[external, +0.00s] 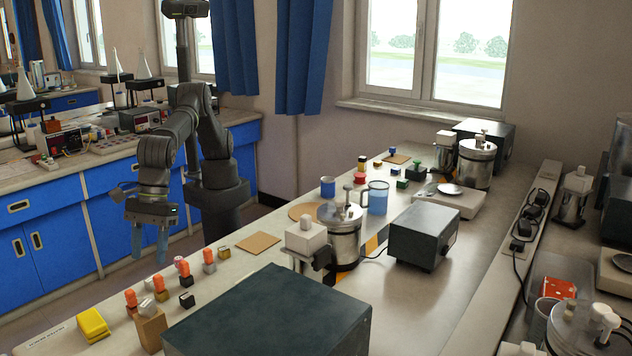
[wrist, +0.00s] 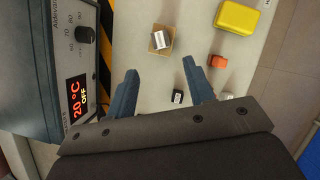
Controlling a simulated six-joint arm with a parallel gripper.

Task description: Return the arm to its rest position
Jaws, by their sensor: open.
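My gripper (external: 150,258) is open and empty, its blue fingers pointing down. In the external view it appears beyond the left part of the near bench, beside the row of small weights and blocks. My dark arm is bent, with the gripper hanging from its front. In the wrist view the open fingers (wrist: 160,68) have bare bench and a small black block (wrist: 177,96) showing between them. Nothing is held.
The bench bears a yellow box (external: 92,323), a wooden block (external: 151,331), several orange-topped pieces (external: 208,256) and a flat brown pad (external: 257,243). A heater with a red display (wrist: 78,95) stands left in the wrist view. A blue-fronted bench (external: 50,225) is behind my arm.

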